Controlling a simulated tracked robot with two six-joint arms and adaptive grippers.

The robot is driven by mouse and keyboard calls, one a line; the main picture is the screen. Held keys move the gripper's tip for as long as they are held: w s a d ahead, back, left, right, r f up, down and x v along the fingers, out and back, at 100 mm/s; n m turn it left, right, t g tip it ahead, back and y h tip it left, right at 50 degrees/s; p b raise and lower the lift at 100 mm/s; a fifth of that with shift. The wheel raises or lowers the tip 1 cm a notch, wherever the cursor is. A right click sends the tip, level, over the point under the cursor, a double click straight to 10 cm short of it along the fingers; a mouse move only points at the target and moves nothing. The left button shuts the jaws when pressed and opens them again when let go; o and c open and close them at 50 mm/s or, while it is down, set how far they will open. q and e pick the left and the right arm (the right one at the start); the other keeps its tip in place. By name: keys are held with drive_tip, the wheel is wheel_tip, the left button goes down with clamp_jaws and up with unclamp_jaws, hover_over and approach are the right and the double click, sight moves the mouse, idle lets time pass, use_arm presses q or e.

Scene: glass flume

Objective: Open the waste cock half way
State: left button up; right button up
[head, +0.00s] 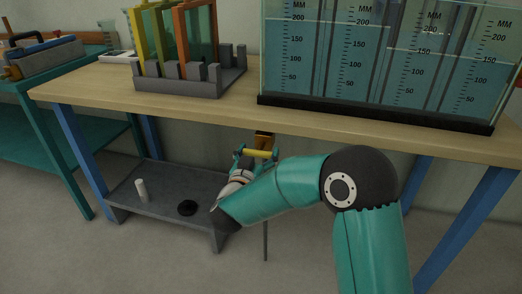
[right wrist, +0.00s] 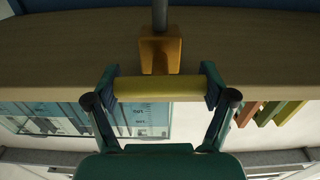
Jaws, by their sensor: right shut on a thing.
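The waste cock has a brass-coloured body (head: 264,139) just under the bench's front edge, below the glass flume (head: 390,60). Its yellow handle (head: 262,153) lies roughly level across the front. My right gripper (head: 255,156) is shut on this handle, reaching in from below. In the right wrist view, the two fingers (right wrist: 161,90) close on the ends of the yellow handle (right wrist: 160,87), with the brass body (right wrist: 160,54) and a grey pipe beyond it. How far the cock is turned cannot be told. My left gripper is not in view.
On the wooden bench (head: 110,87) stands a grey rack (head: 180,84) with yellow, green and orange plates. A low grey shelf (head: 165,203) below holds a white cylinder (head: 141,190) and a black disc (head: 187,208). Blue bench legs (head: 77,152) stand at both sides.

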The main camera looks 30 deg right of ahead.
drive_tip(key=n+p, duration=0.1)
drive_tip(key=p, duration=0.1)
drive_tip(key=n+p, duration=0.3)
drive_tip(key=p, duration=0.1)
drive_tip(key=shift+a+n, duration=0.3)
drive_tip(key=shift+n, duration=0.1)
drive_tip(key=n+p, duration=0.2)
drive_tip(key=shift+f+n, duration=0.1)
drive_tip(key=shift+n, duration=0.2)
drive_tip(key=shift+a+f+n+p, duration=0.1)
drive_tip(key=shift+n+p, duration=0.4)
drive_tip(key=shift+p, duration=0.05)
drive_tip(key=o, duration=1)
drive_tip(key=shift+a, duration=0.1)
drive_tip(key=v, duration=1.2)
